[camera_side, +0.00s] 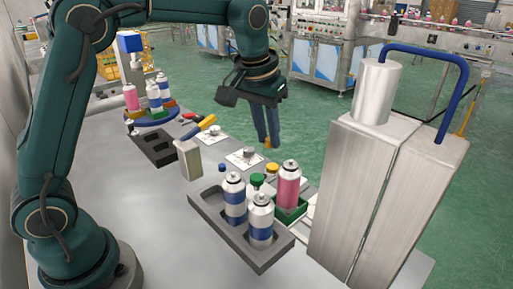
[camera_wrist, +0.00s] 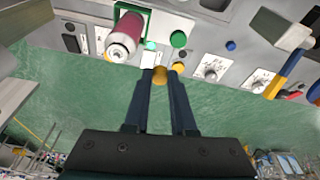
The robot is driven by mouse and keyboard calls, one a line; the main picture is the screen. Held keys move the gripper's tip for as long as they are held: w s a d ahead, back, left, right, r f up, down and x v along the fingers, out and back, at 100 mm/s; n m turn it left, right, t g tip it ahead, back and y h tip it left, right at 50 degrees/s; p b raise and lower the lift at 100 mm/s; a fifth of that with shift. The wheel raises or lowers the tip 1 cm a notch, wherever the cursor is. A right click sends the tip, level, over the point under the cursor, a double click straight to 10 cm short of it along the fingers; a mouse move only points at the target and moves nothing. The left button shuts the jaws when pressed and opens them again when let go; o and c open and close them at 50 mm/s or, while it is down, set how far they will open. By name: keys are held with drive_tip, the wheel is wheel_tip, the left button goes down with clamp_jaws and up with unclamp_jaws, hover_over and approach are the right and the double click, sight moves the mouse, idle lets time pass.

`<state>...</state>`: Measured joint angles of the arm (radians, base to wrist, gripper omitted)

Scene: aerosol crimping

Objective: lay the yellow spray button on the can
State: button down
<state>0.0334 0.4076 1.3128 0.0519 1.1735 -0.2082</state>
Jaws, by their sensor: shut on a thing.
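My gripper (camera_wrist: 160,72) is shut on a yellow spray button (camera_wrist: 159,75), which shows between the fingertips. In the side view my gripper (camera_side: 267,138) hangs above and beyond the pink can, clear of the bench. The pink can (camera_side: 287,183) stands upright in a green holder (camera_side: 292,214). It also shows in the wrist view (camera_wrist: 128,30), to the left of the fingertips and apart from them.
Another yellow button (camera_side: 272,168), a green button (camera_side: 257,179) and a blue button (camera_side: 222,167) are on the bench near the cans. A tall metal machine (camera_side: 350,190) with a blue hose stands at the right.

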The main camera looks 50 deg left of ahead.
sight(291, 163)
drive_tip(key=shift+m, duration=0.7)
drive_tip(key=d+r, duration=0.2)
drive_tip(key=d, duration=0.1)
drive_tip(key=d+r, duration=0.1)
drive_tip(key=shift+s+d, duration=0.1)
drive_tip(key=shift+d, duration=0.3)
drive_tip(key=shift+s+d, duration=0.15)
drive_tip(key=shift+d, duration=0.35)
drive_tip(key=shift+f, duration=1.55)
drive_tip(key=shift+f, duration=0.15)
drive_tip(key=c, duration=0.7)
unclamp_jaws()
drive_tip(key=shift+o, duration=0.2)
drive_tip(key=shift+r, duration=3)
